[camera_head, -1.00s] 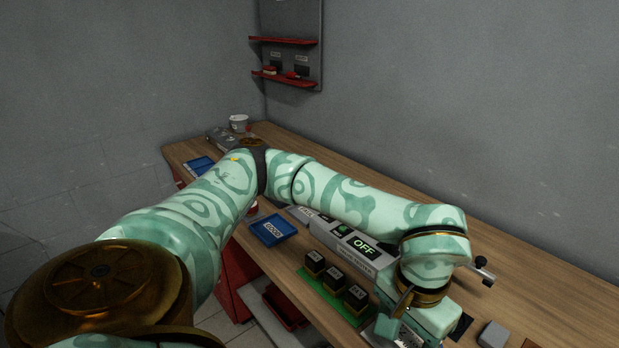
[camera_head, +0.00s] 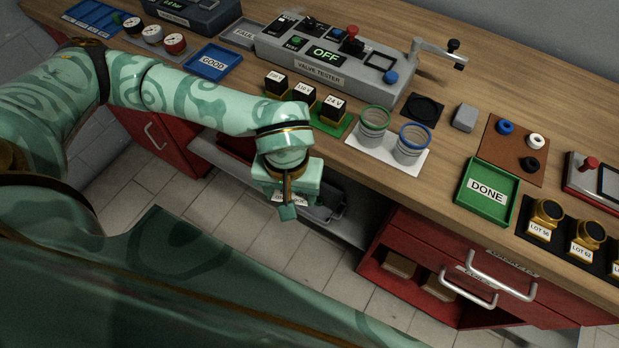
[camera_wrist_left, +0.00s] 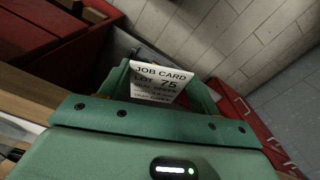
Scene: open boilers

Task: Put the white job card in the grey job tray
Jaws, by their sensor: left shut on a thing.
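The white job card (camera_wrist_left: 158,82), printed "JOB CARD LOT 75", is held between the fingers of my left gripper (camera_wrist_left: 160,90) in the left wrist view. In the head view my left gripper (camera_head: 289,207) points down in front of the bench's front edge, and only a small white piece of the card (camera_head: 290,197) shows. The gripper is shut on the card. I cannot make out a grey tray marked for jobs. A grey tray (camera_head: 231,36) at the back bears a label that seems to begin "FAUL". My right gripper is not in view.
The wooden bench (camera_head: 480,105) holds a valve tester (camera_head: 330,62), a blue GOOD tray (camera_head: 213,62), a green DONE tray (camera_head: 487,193), two ring-topped glass cups and labelled blocks. A grey shelf (camera_head: 215,150) and red drawers (camera_head: 430,240) lie below. Floor is clear in front.

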